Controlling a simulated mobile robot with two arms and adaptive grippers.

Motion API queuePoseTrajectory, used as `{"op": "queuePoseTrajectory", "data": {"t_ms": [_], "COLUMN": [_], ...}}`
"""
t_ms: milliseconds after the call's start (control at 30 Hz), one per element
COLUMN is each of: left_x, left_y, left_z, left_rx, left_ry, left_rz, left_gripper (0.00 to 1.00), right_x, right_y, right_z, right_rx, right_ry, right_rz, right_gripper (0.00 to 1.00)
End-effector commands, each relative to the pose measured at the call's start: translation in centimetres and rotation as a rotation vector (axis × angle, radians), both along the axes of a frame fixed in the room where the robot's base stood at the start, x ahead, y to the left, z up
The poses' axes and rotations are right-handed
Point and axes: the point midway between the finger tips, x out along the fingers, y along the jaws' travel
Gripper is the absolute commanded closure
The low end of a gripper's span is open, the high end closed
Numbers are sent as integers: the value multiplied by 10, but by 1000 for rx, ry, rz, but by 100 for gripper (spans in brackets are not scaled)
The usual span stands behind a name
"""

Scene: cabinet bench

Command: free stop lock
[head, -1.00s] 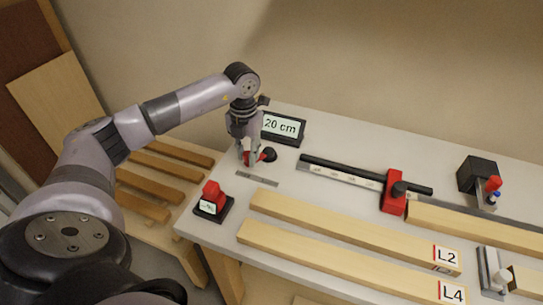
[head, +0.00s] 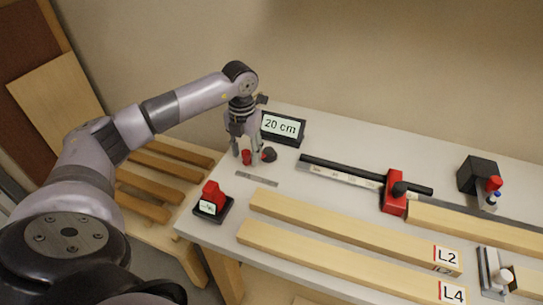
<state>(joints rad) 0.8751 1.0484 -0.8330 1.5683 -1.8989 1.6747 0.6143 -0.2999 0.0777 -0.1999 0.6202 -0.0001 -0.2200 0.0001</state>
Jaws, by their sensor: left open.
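A red stop block (head: 395,205) with a black knob (head: 399,188) sits on the rail (head: 345,175) at the middle right of the bench; a black bar sticks out to its right. My left gripper (head: 246,160) is open at the bench's far left end, well away from that block. A small red part (head: 246,156) shows between its fingers, and a round black knob (head: 269,154) is just to their right. The fingers partly hide these parts, so I cannot tell whether they touch. My right gripper is not in view.
A "20 cm" display (head: 283,128) stands behind the gripper. A red switch on a black base (head: 213,201) is at the left front corner. Boards L2 (head: 350,228) and L4 (head: 335,262) lie in front. A black box (head: 477,174) stands at the right.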

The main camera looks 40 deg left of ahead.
Motion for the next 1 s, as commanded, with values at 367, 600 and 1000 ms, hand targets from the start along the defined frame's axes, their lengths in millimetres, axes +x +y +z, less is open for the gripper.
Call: {"op": "queuePoseTrajectory", "data": {"t_ms": [367,600,1000], "left_x": [0,0,0], "left_y": [0,0,0], "left_z": [2,24,64], "left_rx": [0,0,0], "left_ry": [1,-1,0], "left_rz": [0,0,0], "left_gripper": [53,53,53], "right_x": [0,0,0], "right_y": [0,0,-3], "right_z": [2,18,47], "right_rx": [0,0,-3], "right_ry": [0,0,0], "right_rz": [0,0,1], "right_gripper": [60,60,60]}}
